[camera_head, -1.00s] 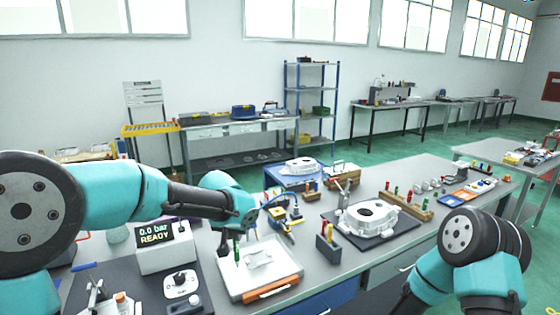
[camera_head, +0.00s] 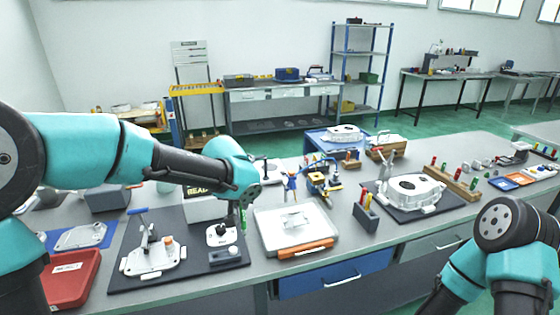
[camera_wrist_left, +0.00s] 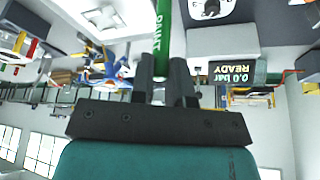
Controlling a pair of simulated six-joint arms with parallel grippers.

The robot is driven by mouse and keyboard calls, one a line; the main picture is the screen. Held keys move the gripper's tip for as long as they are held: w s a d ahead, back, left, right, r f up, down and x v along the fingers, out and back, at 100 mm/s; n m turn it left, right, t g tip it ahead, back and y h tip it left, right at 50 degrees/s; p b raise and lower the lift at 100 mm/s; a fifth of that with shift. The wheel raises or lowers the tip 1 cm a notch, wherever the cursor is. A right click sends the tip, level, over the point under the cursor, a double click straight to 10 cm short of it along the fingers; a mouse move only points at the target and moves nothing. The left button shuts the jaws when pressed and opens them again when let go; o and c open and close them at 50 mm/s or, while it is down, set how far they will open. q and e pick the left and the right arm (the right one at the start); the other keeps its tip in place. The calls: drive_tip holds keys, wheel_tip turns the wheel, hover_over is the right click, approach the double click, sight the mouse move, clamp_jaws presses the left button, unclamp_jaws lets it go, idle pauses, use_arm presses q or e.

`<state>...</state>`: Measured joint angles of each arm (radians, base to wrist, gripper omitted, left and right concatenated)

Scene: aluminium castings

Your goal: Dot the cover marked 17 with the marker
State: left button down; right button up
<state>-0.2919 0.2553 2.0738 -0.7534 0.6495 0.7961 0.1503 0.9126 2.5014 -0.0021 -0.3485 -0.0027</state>
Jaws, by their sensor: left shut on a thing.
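My left gripper (camera_head: 241,201) is shut on a green paint marker (camera_head: 243,217), held upright near the left edge of the white tray. The wrist view shows the marker (camera_wrist_left: 164,35) between the fingers (camera_wrist_left: 161,72); its label reads PAINT. A white casting (camera_head: 150,262) with a clamp lies on the dark mat at the left. A small white part with a black knob (camera_head: 218,235) sits on the same mat, just left of the marker. Another flat casting (camera_head: 82,237) lies at the far left. No number 17 is readable on any of them. My right gripper is out of view.
The white tray (camera_head: 270,242) has an orange strip in front. The display box is mostly behind my left arm; its READY screen (camera_wrist_left: 235,72) shows in the wrist view. A large white housing (camera_head: 428,204) sits on a dark mat at right.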

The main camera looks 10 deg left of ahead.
use_arm(q)
drive_tip(key=s+a+f+g, duration=0.1)
drive_tip(key=s+a, duration=0.1)
drive_tip(key=a, duration=1.3)
drive_tip(key=s+a+f+y, duration=0.1)
drive_tip(key=s+a+f, duration=0.1)
drive_tip(key=a, duration=1.4)
drive_tip(key=shift+s+a+f+g, duration=0.2)
drive_tip(key=shift+s+a+g, duration=0.15)
drive_tip(key=shift+s, duration=0.45)
drive_tip(key=shift+d+f, duration=0.1)
drive_tip(key=shift+f, duration=3.55)
drive_tip(key=shift+r, duration=0.1)
